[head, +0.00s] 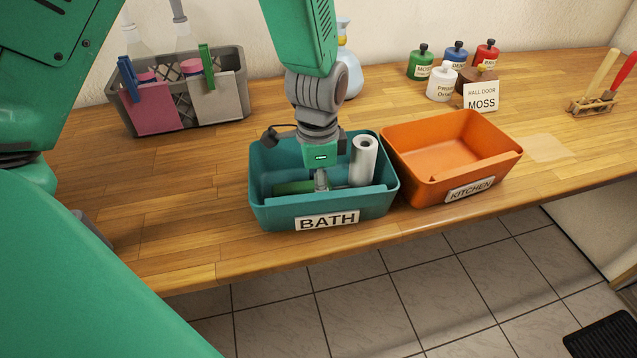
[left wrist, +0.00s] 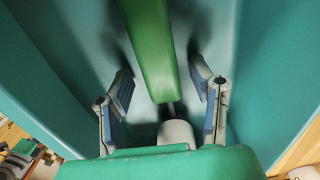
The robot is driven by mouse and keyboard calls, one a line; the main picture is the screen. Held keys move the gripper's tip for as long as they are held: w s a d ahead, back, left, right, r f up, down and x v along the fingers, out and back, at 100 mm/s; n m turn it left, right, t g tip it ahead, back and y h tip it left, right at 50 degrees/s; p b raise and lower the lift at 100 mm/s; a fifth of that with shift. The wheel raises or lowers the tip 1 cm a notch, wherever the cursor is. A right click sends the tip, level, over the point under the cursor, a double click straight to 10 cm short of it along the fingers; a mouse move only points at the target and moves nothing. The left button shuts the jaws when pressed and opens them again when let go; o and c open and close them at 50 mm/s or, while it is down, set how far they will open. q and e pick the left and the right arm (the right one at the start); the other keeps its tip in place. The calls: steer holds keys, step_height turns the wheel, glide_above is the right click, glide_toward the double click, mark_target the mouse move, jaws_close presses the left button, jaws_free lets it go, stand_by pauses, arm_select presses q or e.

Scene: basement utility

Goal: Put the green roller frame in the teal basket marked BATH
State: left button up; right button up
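The teal basket marked BATH (head: 270,214) stands at the front of the wooden bench. The green roller frame (head: 295,187) lies on its floor; its green handle (left wrist: 150,50) also shows in the left wrist view. My left gripper (head: 320,182) reaches down inside the basket, right over the roller frame. In the left wrist view my left gripper (left wrist: 162,82) is open, its two blue-padded fingers apart on either side of the handle with gaps showing. Part of the frame is hidden by the gripper and basket wall. My right gripper is not in view.
A white roll (head: 363,160) stands in the teal basket beside my gripper. An empty orange basket marked KITCHEN (head: 450,150) is close to its right. A grey crate (head: 231,88) is back left. Several paint jars (head: 421,63) and a MOSS card (head: 481,97) stand behind.

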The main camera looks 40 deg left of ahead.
arm_select(q)
steer(key=shift+a+r, duration=0.3)
steer(key=shift+a, duration=0.05)
step_height(320, 180, up, 12)
steer(key=shift+w+f, duration=0.15)
steer(key=shift+f, duration=0.1)
steer(key=shift+a, duration=0.15)
stand_by(0.3)
